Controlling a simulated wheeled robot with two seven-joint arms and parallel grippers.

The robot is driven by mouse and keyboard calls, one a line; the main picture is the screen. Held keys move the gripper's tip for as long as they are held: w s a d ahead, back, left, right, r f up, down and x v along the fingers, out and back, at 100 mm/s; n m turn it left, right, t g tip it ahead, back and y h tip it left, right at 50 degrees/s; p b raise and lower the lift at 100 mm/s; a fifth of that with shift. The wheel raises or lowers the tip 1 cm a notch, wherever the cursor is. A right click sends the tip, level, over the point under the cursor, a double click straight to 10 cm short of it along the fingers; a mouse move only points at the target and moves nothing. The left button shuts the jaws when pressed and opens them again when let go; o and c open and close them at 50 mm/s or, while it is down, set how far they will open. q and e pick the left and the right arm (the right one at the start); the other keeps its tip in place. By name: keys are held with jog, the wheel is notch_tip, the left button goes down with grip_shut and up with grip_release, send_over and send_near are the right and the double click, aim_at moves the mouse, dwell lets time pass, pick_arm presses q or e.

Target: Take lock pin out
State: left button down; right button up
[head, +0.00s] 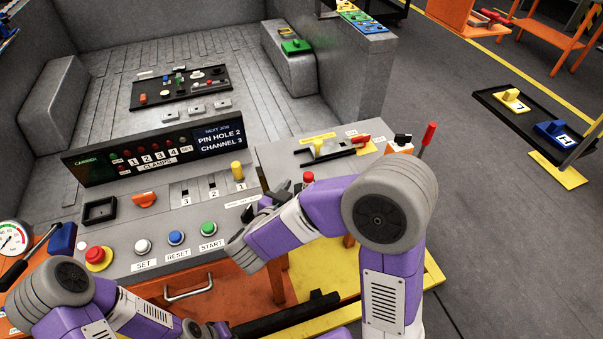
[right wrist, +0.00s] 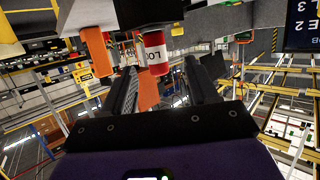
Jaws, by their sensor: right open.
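The yellow lever (head: 237,170), the red-handled clamp (head: 340,146) and a red-tipped lever (head: 428,136) stand nearby. A display (head: 219,135) reads "PIN HOLE 2 CHANNEL 3".

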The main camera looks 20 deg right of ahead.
aim_at(308, 181)
jog(key=shift+w+d+f+b, duration=0.15)
jog(key=shift+d+b, duration=0.05)
jog(key=shift+d, duration=0.2)
jog(key=shift+w+d+f+b, duration=0.1)
jog(key=shift+d+f+b, duration=0.05)
jog(key=shift+d, duration=0.25)
jog(key=b+x, duration=0.1)
jog(key=x, duration=0.2)
jog(key=shift+w+d+f+b, duration=0.2)
jog(key=shift+w+b, duration=0.1)
jog(key=shift+w+d, duration=0.35)
jog(key=shift+d, duration=0.05)
grip_shut()
